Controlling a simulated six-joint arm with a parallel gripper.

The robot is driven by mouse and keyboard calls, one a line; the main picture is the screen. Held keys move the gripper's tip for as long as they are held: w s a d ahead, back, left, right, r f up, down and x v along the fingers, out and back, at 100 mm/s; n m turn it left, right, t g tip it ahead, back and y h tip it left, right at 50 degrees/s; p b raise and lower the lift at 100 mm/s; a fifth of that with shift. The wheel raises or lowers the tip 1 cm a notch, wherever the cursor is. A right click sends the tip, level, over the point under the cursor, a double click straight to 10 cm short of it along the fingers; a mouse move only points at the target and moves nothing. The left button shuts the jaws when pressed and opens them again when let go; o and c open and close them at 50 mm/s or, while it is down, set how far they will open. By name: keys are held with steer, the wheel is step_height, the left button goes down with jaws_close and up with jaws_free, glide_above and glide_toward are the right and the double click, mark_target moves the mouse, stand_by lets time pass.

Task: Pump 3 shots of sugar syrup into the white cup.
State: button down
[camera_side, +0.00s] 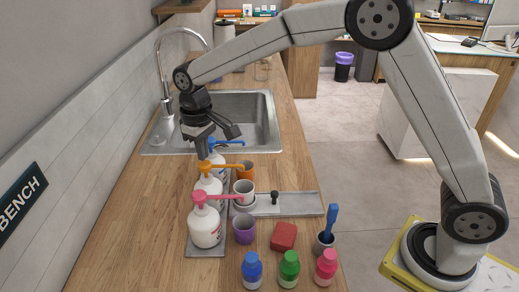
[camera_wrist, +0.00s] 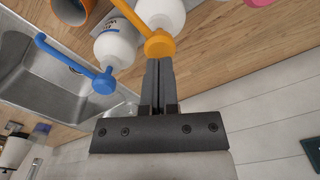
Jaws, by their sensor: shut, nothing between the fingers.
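Three white pump bottles stand in a row on the counter, with a pink pump (camera_side: 205,198), an orange pump (camera_side: 206,167) and a blue pump (camera_side: 216,143). I cannot read which holds sugar syrup. The white cup (camera_side: 244,189) stands right of the orange-pump bottle, near its spout. My gripper (camera_side: 203,157) points down, shut and empty, just above the orange pump head. In the wrist view the shut fingers (camera_wrist: 160,62) reach the edge of the orange pump head (camera_wrist: 160,43); I cannot tell whether they touch. The blue pump (camera_wrist: 103,82) is to their left.
An orange cup (camera_side: 247,169) is behind the white cup and a purple cup (camera_side: 244,230) in front. A grey tray (camera_side: 300,204), a red block (camera_side: 284,236), small capped bottles (camera_side: 289,270) and a holder with a blue tool (camera_side: 330,222) lie right. A sink (camera_side: 252,115) is behind.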

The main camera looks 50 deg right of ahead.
steer(key=shift+f, duration=1.4)
steer(key=shift+r, duration=1.85)
steer(key=shift+f, duration=1.75)
steer(key=shift+r, duration=1.75)
steer(key=shift+r, duration=0.1)
step_height(320, 180, up, 6)
steer(key=shift+f, duration=0.1)
stand_by(0.3)
